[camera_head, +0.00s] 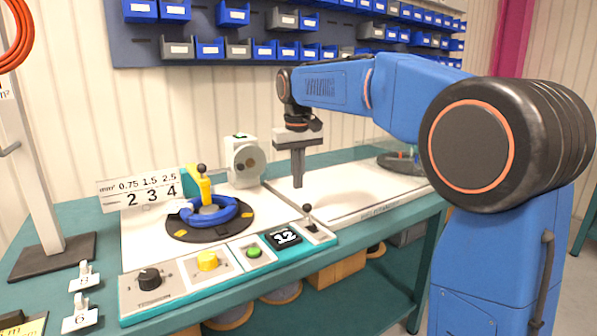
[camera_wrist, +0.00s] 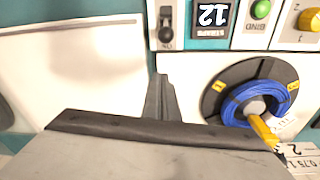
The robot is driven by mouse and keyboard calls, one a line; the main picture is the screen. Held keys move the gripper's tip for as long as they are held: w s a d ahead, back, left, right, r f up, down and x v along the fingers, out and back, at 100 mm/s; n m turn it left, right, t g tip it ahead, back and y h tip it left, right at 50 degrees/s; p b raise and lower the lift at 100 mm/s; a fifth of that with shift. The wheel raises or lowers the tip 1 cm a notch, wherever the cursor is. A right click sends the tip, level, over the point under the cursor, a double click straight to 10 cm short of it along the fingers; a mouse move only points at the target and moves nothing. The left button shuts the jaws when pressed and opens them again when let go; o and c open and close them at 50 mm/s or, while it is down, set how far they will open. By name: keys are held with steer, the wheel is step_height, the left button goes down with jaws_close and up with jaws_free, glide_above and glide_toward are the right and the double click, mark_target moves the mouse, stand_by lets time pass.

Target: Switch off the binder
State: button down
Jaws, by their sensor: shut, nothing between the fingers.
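The binder's front panel (camera_head: 190,288) carries a black knob (camera_head: 149,279), a yellow knob (camera_head: 207,261), a green button (camera_head: 254,252), a display reading 12 (camera_head: 284,237) and a lever switch with a dark ball tip (camera_head: 308,212). In the wrist view the lever switch (camera_wrist: 166,24) is at the top, left of the display (camera_wrist: 212,14) and the green button (camera_wrist: 260,9) marked BIND. A blue cable coil (camera_head: 222,215) lies on the black turntable (camera_head: 183,232). My gripper (camera_head: 298,186) is shut and empty, above the white worktop behind the switch.
A yellow lever arm (camera_head: 205,188) stands at the coil, with a size plate (camera_head: 130,196) to its left. A grey-white unit (camera_head: 244,160) stands behind the turntable. Small label holders (camera_head: 81,315) are front left. The white worktop (camera_head: 350,188) right of the turntable is mostly clear.

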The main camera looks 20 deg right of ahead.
mark_target(307, 208)
steer(key=f, duration=0.4)
steer(key=shift+w+d+f, duration=0.1)
steer(key=shift+w+f, duration=0.1)
steer(key=shift+f, duration=0.2)
steer(key=shift+s+f, duration=0.15)
steer(key=shift+f, duration=0.15)
steer(key=shift+s+d+r, duration=0.1)
steer(key=shift+s+r, duration=0.15)
steer(key=shift+s, duration=0.65)
steer(key=shift+s+d+r, duration=0.1)
steer(key=shift+s+r, duration=0.1)
steer(key=shift+s, duration=0.65)
steer(key=shift+s+d+r+t, duration=0.15)
steer(key=shift+s+r+t, duration=0.15)
steer(key=shift+t, duration=0.2)
steer(key=shift+s+d+r+t+y, duration=0.15)
steer(key=shift+s+t+y, duration=0.1)
steer(key=shift+s+t, duration=0.2)
steer(key=shift+s+d+r+t+y, duration=0.1)
steer(key=shift+s+t+y, duration=0.2)
steer(key=shift+t, duration=0.25)
steer(key=s+t, duration=0.2)
steer(key=shift+d+r+t+y, duration=0.2)
steer(key=shift+d+t+y, duration=0.15)
steer(key=shift+t, duration=0.05)
steer(key=shift+w+a, duration=0.1)
steer(key=shift+r, duration=0.1)
